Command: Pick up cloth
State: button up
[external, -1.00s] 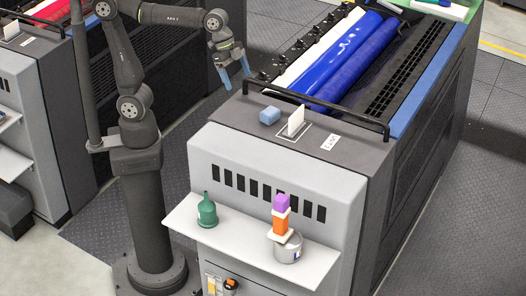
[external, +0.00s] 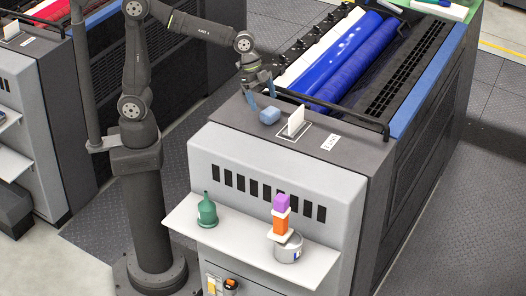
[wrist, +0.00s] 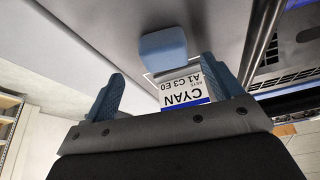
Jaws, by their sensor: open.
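The cloth (external: 270,116) is a small folded light-blue pad lying on the dark top of the ink unit, left of a white card. In the wrist view the cloth (wrist: 163,48) shows ahead of the fingers, roughly between them across the picture. My gripper (external: 262,94) is above and just behind the cloth, with its blue fingers pointing down. The gripper also shows in the wrist view (wrist: 163,92), with its two blue fingers apart and nothing held between them.
The upright white card (external: 296,121), marked CYAN in the wrist view (wrist: 184,90), stands close beside the cloth. A black rail (external: 335,113) runs behind them, with a blue roller (external: 335,65) beyond.

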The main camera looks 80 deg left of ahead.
aim_at(270, 111)
jog(key=shift+w+x, duration=0.25)
jog(key=shift+x, duration=1.25)
jog(key=shift+w+x, duration=0.25)
jog(key=shift+x, duration=1.3)
jog(key=shift+d+r, duration=0.1)
jog(key=shift+r, duration=0.1)
jog(key=c, duration=1.1)
jog(key=shift+o, duration=0.2)
jog(key=shift+r, duration=0.1)
